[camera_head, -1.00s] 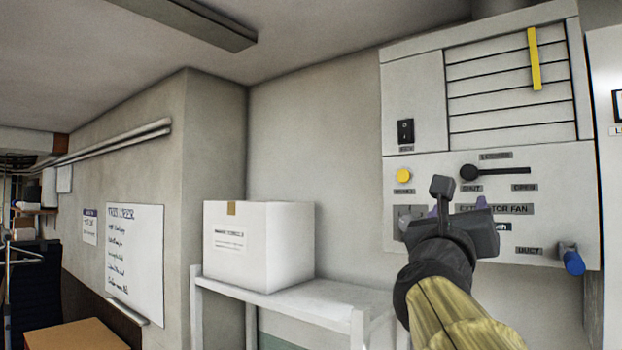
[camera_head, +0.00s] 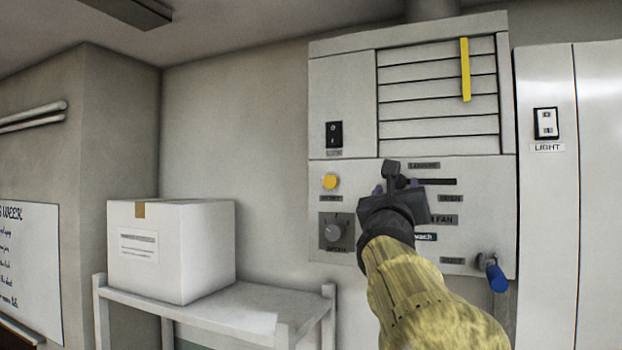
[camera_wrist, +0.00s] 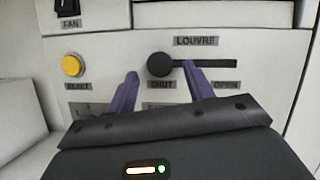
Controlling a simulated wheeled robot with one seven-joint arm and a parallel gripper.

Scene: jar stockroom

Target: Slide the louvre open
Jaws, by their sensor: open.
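The louvre slider has a round black knob (camera_wrist: 160,64) at the left, SHUT end of a dark slot (camera_wrist: 215,64), under a LOUVRE label, in the wrist view. The slot's right end is by the OPEN label (camera_wrist: 226,85). My gripper (camera_wrist: 160,82) is open, its two purple fingers spread just below the knob, one to each side. I cannot tell how far off the panel they are. In the head view my gripper (camera_head: 392,188) covers the knob, and part of the slot (camera_head: 436,182) shows to its right. Above are the louvre slats (camera_head: 430,95) with a yellow strip.
A white box (camera_head: 170,250) stands on a shelf (camera_head: 245,310) at left. A light switch (camera_head: 545,123) is at right.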

